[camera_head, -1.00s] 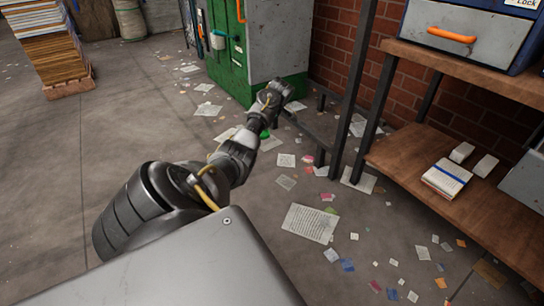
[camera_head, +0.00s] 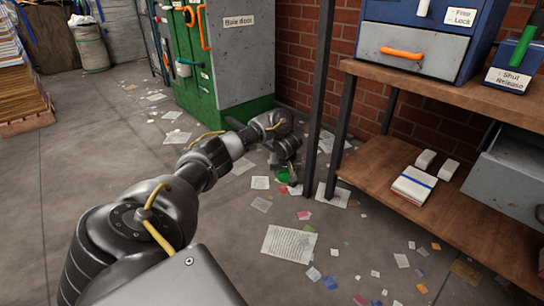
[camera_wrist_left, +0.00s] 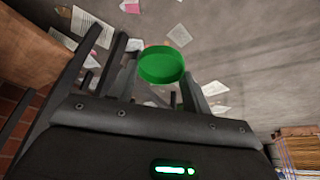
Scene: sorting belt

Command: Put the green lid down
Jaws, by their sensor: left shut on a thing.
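The green lid (camera_head: 284,175) is small and partly hidden beside my left gripper (camera_head: 289,166) in the head view. It shows more clearly in the left wrist view (camera_wrist_left: 161,66) as a round, shallow green lid between the fingers. My left gripper is shut on it and holds it above the paper-strewn floor. My right gripper is in neither view.
A wooden workbench with a lower shelf (camera_head: 455,203) stands on the right, its dark metal leg (camera_head: 320,110) close to my left gripper. A green and grey baler (camera_head: 247,70) stands behind. Loose papers (camera_head: 290,244) litter the floor. Open floor lies to the left.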

